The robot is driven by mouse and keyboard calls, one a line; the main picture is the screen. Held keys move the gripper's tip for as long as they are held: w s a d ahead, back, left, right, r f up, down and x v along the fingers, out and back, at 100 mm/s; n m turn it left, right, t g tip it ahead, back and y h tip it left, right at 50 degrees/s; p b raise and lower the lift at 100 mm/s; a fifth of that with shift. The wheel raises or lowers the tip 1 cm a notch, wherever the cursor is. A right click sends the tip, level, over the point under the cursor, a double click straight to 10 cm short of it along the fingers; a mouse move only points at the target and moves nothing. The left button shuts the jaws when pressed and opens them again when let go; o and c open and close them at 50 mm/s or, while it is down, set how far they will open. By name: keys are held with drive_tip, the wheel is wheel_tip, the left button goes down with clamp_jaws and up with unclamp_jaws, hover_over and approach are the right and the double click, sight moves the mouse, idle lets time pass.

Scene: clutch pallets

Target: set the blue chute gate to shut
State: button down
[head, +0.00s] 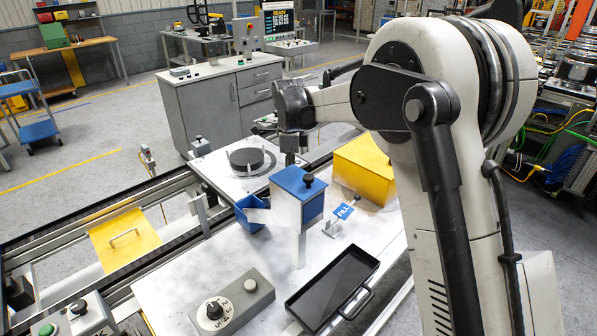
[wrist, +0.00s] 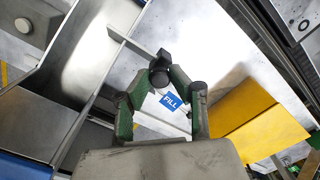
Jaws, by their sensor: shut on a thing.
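The blue and white chute (head: 287,188) stands on a white post on the work table, with a black knob (head: 308,181) at its top and a blue trough (head: 248,216) on its left. Whether its gate is open or shut I cannot tell. My gripper (head: 291,158) is just behind and above the chute in the head view, its fingertips largely hidden. In the wrist view my gripper (wrist: 163,80) has its green-and-black fingers closed in on a black knob (wrist: 159,62). A blue FILL sign (head: 344,211) stands right of the chute; it also shows in the wrist view (wrist: 172,101).
A yellow box (head: 362,165) stands behind the sign. A black tray (head: 333,287) and a grey dial box (head: 232,302) lie in front. A round dark fixture (head: 246,158) sits behind the chute. Conveyor rails run along the left.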

drive_tip(key=s+a+b, duration=0.1)
drive_tip(key=s+a, duration=0.2)
drive_tip(key=shift+s+a, duration=0.1)
drive_tip(key=c, duration=1.9)
unclamp_jaws()
drive_tip(key=shift+c, duration=0.2)
drive_tip(key=o, duration=0.4)
drive_tip(key=shift+s+a, duration=0.15)
drive_tip(key=shift+r, duration=0.1)
wheel_tip(320, 180, up, 12)
